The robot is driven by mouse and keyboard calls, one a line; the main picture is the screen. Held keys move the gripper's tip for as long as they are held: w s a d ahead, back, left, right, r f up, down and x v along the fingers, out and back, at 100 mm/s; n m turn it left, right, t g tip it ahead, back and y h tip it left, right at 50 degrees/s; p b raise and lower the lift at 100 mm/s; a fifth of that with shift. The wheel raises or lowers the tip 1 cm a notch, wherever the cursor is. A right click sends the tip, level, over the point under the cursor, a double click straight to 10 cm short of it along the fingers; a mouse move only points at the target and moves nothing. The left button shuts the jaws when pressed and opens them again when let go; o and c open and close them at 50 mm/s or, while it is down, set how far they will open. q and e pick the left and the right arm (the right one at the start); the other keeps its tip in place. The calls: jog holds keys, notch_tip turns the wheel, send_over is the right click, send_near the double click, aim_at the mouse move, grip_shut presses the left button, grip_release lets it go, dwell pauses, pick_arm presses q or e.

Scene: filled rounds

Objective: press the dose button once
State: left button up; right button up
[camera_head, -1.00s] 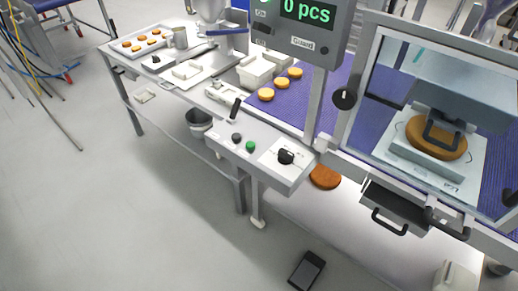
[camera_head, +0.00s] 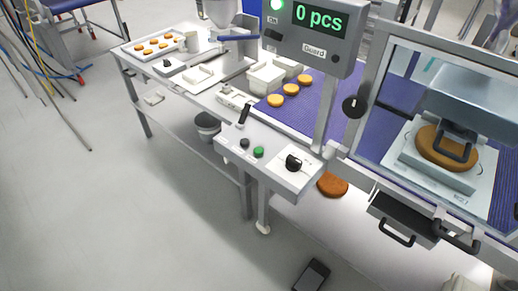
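A grey control box (camera_head: 272,160) sits at the front edge of the bench. On it are a green button (camera_head: 258,152), a black button (camera_head: 244,143) and a black rotary knob (camera_head: 293,163) on a white plate. A black lever (camera_head: 244,114) rises at its back left. A small box with a dark knob (camera_head: 167,64) lies farther back near the hopper (camera_head: 222,12). No label readable here tells which is the dose button. Neither of my grippers is in view.
A display (camera_head: 318,20) reads "0 pcs" above the purple belt (camera_head: 303,103), which carries several golden rounds (camera_head: 291,89). A guarded press with a clear door (camera_head: 430,90) stands right.

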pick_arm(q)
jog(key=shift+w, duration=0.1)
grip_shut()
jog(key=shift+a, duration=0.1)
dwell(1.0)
